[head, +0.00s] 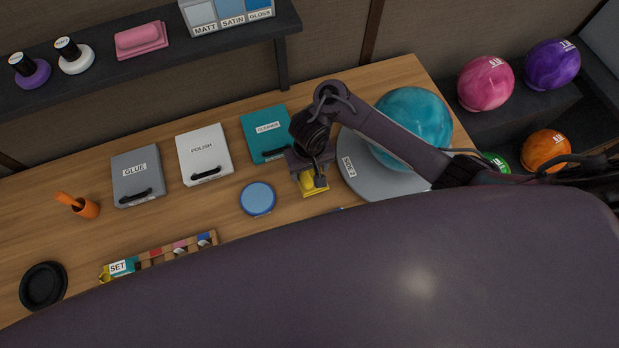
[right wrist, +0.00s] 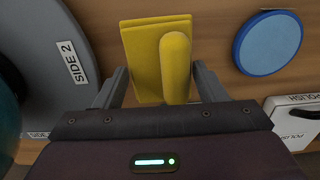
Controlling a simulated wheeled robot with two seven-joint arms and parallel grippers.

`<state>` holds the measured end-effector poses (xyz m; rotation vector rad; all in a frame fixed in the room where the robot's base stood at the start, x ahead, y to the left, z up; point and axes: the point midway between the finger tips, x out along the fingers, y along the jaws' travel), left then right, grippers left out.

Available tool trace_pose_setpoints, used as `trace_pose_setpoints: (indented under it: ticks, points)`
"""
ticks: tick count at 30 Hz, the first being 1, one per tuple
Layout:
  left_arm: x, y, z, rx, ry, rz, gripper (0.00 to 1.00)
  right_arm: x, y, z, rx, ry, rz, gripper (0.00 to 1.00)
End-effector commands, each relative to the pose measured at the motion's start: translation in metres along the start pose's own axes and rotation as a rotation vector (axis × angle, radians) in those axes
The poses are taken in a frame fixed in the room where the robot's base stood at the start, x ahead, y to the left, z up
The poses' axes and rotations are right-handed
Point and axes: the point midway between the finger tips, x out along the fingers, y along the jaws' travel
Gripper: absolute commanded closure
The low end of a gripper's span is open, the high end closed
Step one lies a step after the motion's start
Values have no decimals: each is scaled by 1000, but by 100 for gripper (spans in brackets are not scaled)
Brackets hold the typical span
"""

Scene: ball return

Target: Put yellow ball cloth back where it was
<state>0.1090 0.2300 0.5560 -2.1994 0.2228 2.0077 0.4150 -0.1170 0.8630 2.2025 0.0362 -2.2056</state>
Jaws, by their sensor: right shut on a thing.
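The yellow ball cloth (head: 314,184) is a folded yellow pad at the table's middle, between the blue disc and the round grey plate. In the right wrist view the cloth (right wrist: 144,50) shows as a flat stack with an upright rounded yellow grip on it. My right gripper (head: 311,172) reaches down over it from above, its fingers on either side, and is shut on it. I cannot tell whether the cloth touches the table. The gripper's fingers (right wrist: 162,84) partly frame the cloth in the wrist view. My left gripper is not in view.
A teal marbled ball (head: 413,118) sits on the round grey plate (head: 352,180) marked SIDE 2. A blue disc (head: 258,198) lies left of the cloth. CLEANER (head: 268,146), POLISH (head: 206,160) and GLUE (head: 140,182) boxes line the back. A SET rack (head: 160,256) stands at front left.

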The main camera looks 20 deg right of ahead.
Motion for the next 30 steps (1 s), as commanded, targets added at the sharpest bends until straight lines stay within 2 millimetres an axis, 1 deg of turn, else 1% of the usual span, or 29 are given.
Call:
trace_pose_setpoints:
  ticks: [3,6,8,21,22,24,27,30]
  points:
    - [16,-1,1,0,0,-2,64,20,0,1,0,-2,1,54]
    - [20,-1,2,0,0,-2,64,34,0,1,1,-3,1,54]
    - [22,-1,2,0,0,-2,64,40,0,0,0,-2,0,54]
    - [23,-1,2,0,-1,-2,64,45,0,0,-1,-1,0,54]
    - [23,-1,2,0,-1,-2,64,45,0,0,-1,-1,0,34]
    - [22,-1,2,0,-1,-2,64,45,0,0,-1,-1,-1,25]
    - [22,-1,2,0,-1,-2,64,45,0,0,-1,0,-1,14]
    - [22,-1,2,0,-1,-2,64,45,0,0,-1,0,-1,14]
